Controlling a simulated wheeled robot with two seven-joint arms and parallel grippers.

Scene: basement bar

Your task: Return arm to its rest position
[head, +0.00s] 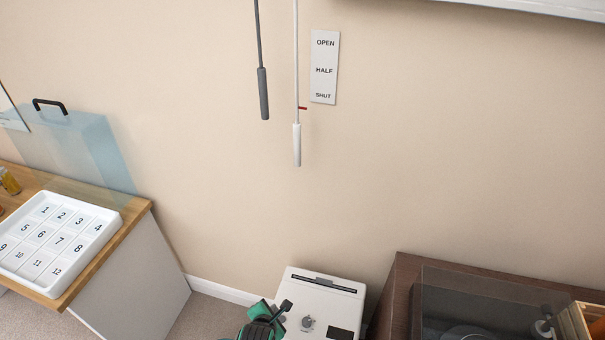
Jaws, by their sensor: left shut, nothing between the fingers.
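My left gripper (284,306), green and black, shows only partly at the bottom edge of the head view. It is shut and empty, in front of the left side of a white box-shaped machine (330,285). I cannot tell whether it touches the machine. The rest of my left arm is mostly cut off by the frame. My right gripper is not in view.
Grey (263,95) and white (297,145) pulls hang by an OPEN/HALF/SHUT sign (325,56). A dark cabinet (405,280) stands right.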

